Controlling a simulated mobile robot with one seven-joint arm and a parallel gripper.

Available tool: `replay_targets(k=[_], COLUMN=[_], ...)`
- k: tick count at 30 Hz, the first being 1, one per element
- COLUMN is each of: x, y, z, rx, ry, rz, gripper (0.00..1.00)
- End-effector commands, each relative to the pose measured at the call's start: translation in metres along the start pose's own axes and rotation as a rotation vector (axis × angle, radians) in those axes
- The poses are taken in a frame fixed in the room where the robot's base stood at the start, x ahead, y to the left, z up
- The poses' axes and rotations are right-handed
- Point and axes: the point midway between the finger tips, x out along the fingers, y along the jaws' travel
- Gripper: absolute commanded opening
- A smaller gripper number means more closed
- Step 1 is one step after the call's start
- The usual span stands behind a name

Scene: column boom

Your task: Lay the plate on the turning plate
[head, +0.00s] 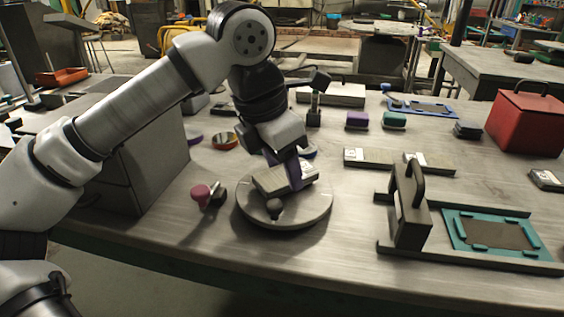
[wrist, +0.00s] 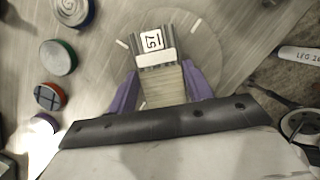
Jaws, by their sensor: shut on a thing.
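The turning plate (head: 308,214) is a round grey disc on the bench, with a small dark knob near its front edge. It shows under the fingers in the wrist view (wrist: 205,55). The plate (head: 268,182) is a small pale grey slab; the wrist view shows it (wrist: 157,78) with ridges and a white label marked 57. My gripper (head: 287,172) has purple fingers and is shut on the plate, one finger on each side (wrist: 160,90). The plate is over the disc, seemingly low and close to its top; I cannot tell whether they touch. The fingers hide part of it.
A pink-knobbed item (head: 201,194) stands just left of the disc. A clamp fixture with a dark handle (head: 411,205) and a teal frame (head: 490,232) are to the right. More labelled slabs (head: 367,157) lie behind. A red box (head: 523,122) is at far right.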

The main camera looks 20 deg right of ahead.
Motion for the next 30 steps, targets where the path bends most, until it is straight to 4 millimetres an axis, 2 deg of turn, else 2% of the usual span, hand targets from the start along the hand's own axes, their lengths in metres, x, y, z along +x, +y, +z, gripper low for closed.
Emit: replay_targets(k=[24, 25, 30], x=[0.011, 0.011, 0.011], y=[0.000, 0.000, 0.000], z=[-0.003, -0.003, -0.003], rx=[0.000, 0.000, 0.000], ry=[-0.002, -0.002, -0.001], rz=[0.001, 0.001, 0.001], gripper=[0.00, 0.53, 0.75])
